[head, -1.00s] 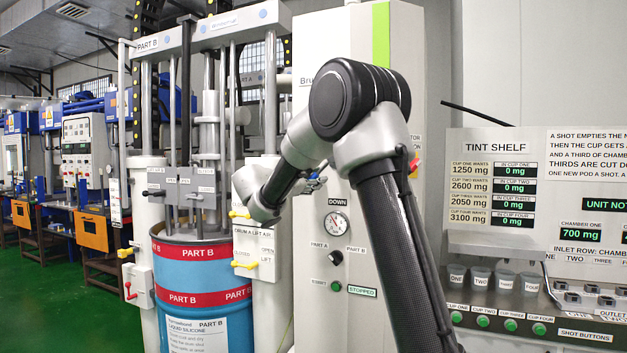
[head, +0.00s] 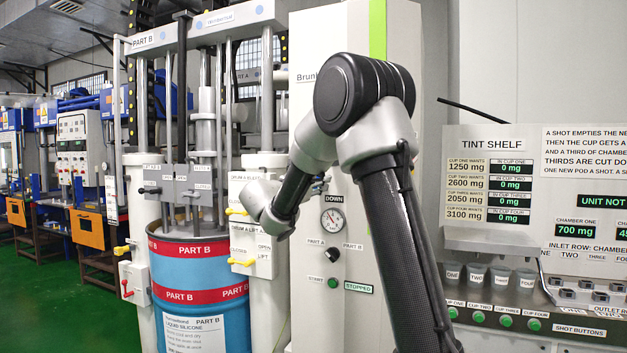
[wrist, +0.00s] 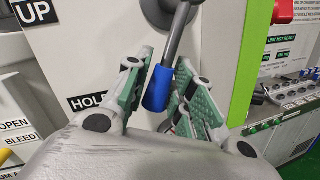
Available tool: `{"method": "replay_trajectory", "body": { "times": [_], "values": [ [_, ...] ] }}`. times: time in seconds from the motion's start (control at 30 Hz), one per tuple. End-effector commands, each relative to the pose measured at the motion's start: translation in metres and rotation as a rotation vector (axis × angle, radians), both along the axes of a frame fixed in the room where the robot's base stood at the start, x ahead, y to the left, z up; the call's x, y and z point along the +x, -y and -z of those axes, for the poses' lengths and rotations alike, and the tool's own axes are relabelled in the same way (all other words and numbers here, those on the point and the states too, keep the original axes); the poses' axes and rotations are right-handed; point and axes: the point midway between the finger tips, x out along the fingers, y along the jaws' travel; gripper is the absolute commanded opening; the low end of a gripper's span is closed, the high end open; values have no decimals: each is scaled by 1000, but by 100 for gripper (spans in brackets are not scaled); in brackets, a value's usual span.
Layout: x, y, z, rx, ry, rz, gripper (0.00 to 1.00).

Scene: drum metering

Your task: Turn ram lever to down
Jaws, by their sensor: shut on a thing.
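The ram lever (wrist: 157,92) is a grey rod with a blue grip, hanging from a round grey hub (wrist: 165,12) on the white cabinet in the wrist view. My gripper (wrist: 163,72) has its green-padded fingers on either side of the blue grip and is shut on it. An UP label (wrist: 35,12) is at the upper left and a partly covered HOLD label (wrist: 90,101) is lower down. In the head view, a DOWN label (head: 335,198) sits above a gauge (head: 332,219). My arm hides the lever there.
A blue drum (head: 200,270) marked PART B stands left, with yellow-handled valves (head: 240,263) beside it. The tint shelf (head: 485,145) with cups and buttons is at the right. Green floor (head: 40,300) is clear at the lower left.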

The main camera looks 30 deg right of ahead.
Motion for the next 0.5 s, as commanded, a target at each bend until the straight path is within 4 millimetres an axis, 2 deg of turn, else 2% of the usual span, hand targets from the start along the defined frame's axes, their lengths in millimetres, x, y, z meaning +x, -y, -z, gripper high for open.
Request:
{"method": "replay_trajectory", "body": {
  "times": [0.5],
  "values": [
    [-23,18,7,-212,-273,1,0]
  ]
}}
